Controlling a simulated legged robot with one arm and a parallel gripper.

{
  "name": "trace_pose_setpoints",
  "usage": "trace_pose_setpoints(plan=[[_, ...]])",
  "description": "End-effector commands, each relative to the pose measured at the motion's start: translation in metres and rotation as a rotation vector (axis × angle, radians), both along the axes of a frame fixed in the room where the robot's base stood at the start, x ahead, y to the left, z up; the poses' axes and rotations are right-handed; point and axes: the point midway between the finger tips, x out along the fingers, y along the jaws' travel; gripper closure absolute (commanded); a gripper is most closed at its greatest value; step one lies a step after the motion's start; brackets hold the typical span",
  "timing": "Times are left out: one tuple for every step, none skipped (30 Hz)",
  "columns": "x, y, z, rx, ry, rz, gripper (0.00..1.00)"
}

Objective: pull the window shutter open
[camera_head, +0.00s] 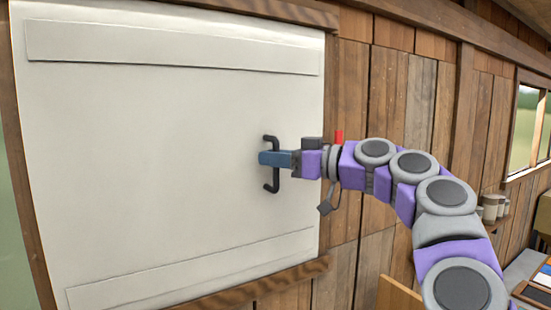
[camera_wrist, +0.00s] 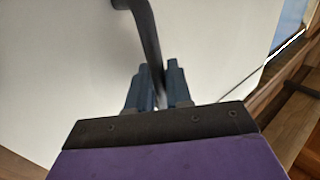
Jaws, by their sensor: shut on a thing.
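The window shutter (camera_head: 150,150) is a large white panel with a raised strip along its top and another along its bottom. It fills the left of the head view and covers most of the wooden window frame. A black bar handle (camera_head: 276,183) stands upright near its right edge. My gripper (camera_head: 264,158) is shut on the middle of the handle, with its blue fingers on either side of the bar. In the wrist view the handle (camera_wrist: 148,35) runs down between the fingers (camera_wrist: 160,85). The fingertips hide the gripped part of the handle.
A plank wall (camera_head: 380,95) stands right of the shutter. A wooden sill (camera_head: 265,280) runs under it. At the far right are a window (camera_head: 523,128), a small shelf with jars (camera_head: 491,207) and a counter with coloured items (camera_head: 535,285).

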Motion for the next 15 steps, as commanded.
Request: trace_pose_setpoints(plan=[[0.0, -0.001, 0.0, 0.001, 0.0, -0.002, 1.0], [0.001, -0.001, 0.0, 0.001, 0.001, -0.002, 1.0], [0.001, -0.001, 0.0, 0.002, 0.0, -0.002, 1.0], [0.001, -0.001, 0.0, 0.002, -0.001, -0.002, 1.0], [0.001, -0.001, 0.0, 0.001, 0.001, -0.002, 1.0], [0.0, 0.0, 0.0, 0.002, -0.001, -0.002, 1.0], [0.0, 0.0, 0.0, 0.002, -0.001, -0.002, 1.0], [-0.001, 0.001, 0.0, 0.002, -0.001, -0.002, 1.0], [-0.002, 0.002, 0.0, 0.001, -0.002, -0.001, 1.0], [-0.003, 0.003, 0.0, 0.001, -0.002, -0.001, 1.0], [-0.005, 0.005, 0.0, 0.001, -0.003, 0.0, 1.0], [-0.007, 0.008, 0.0, 0.001, -0.004, 0.0, 1.0], [-0.009, 0.011, -0.001, 0.001, -0.004, 0.0, 1.0], [-0.012, 0.014, -0.001, 0.001, -0.004, 0.0, 1.0], [-0.015, 0.019, -0.002, 0.001, -0.003, 0.001, 1.0]])
